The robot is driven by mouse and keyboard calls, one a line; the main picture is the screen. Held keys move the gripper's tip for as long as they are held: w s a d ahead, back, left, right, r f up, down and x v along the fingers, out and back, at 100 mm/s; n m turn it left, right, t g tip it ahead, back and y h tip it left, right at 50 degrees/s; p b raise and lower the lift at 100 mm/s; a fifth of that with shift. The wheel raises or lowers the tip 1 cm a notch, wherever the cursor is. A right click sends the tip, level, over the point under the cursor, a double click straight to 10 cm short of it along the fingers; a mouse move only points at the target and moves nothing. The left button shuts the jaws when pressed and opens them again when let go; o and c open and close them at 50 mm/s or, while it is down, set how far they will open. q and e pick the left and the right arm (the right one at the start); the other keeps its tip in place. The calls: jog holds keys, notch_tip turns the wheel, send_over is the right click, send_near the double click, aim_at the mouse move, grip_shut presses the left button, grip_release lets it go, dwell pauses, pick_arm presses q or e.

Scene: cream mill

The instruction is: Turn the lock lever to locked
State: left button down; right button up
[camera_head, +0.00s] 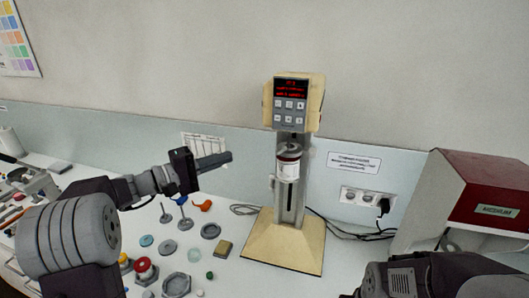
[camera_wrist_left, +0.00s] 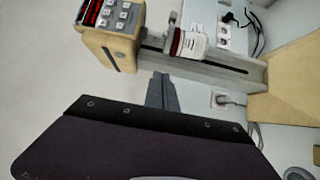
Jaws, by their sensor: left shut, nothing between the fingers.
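The cream mill has a beige head (camera_head: 296,95) with a red display and buttons, a grey column and a beige base (camera_head: 283,245). A white jar (camera_head: 288,168) with a dark red band sits on the column. In the left wrist view the head (camera_wrist_left: 112,30) and jar (camera_wrist_left: 190,44) show sideways. I cannot make out the lock lever or its position. My left gripper (camera_head: 230,157) is shut and empty, to the left of the column, pointing towards it and apart from it. Its fingers (camera_wrist_left: 162,80) show below the jar in the wrist view. My right arm shows at lower right, without its fingers.
A red and white machine (camera_head: 490,195) stands at right. Cables run behind the base to wall sockets (camera_head: 360,196).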

aim_at(281, 151)
pick_arm(q)
jog(key=w+d+p, duration=0.4)
jog(key=d+p, duration=0.3)
jog(key=d, duration=0.4)
jog(key=shift+p, duration=0.3)
